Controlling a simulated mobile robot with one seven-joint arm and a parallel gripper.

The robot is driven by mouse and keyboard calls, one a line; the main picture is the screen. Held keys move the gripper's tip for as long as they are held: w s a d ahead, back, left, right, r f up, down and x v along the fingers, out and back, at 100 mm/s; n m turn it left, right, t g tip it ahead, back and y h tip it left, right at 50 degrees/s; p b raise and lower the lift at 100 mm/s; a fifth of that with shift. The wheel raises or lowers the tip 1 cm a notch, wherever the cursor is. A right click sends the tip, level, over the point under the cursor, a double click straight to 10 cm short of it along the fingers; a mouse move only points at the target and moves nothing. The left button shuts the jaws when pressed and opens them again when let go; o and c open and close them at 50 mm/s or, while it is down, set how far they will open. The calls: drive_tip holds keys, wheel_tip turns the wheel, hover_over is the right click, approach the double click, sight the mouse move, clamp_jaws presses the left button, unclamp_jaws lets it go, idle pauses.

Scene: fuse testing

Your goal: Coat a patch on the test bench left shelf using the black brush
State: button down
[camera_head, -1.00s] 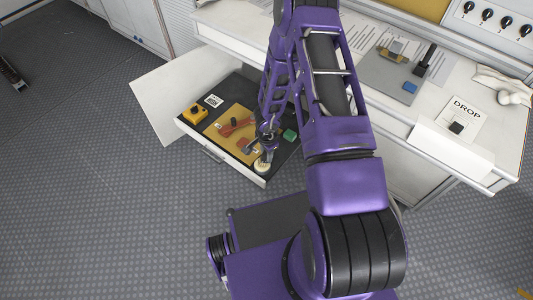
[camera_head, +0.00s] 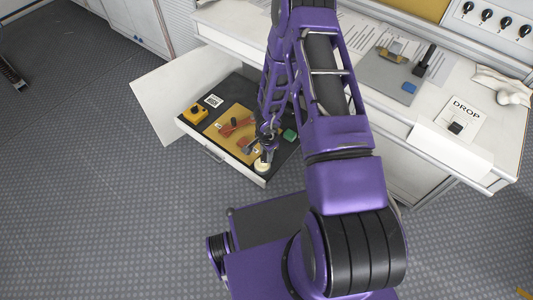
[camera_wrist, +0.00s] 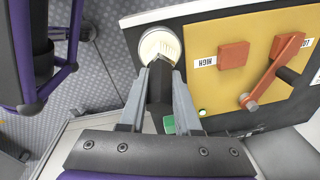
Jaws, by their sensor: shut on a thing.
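In the wrist view my gripper (camera_wrist: 160,82) is shut on the black brush (camera_wrist: 160,92), whose dark handle lies between the two grey fingers. The brush's pale bristle end meets a round, cream-filled pot (camera_wrist: 161,40); I cannot tell how deep the bristles go. In the head view my gripper (camera_head: 266,152) points down just above the pot (camera_head: 262,167), at the front corner of the pulled-out left shelf (camera_head: 251,176). The shelf is black with a white front. The brush is too small to make out clearly there.
The shelf carries a yellow panel (camera_wrist: 215,25) with a red-brown lever (camera_wrist: 275,68) and block (camera_wrist: 233,54), a yellow box (camera_head: 194,114) and a green block (camera_head: 290,135). A grey mat (camera_head: 375,80) and a DROP sheet (camera_head: 463,112) lie on the bench top.

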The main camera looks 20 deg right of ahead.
idle(0.3)
wheel_tip(320, 180, up, 7)
drive_tip(key=p, duration=0.7)
drive_tip(key=shift+p, duration=0.35)
drive_tip(key=shift+s, duration=0.15)
idle(0.4)
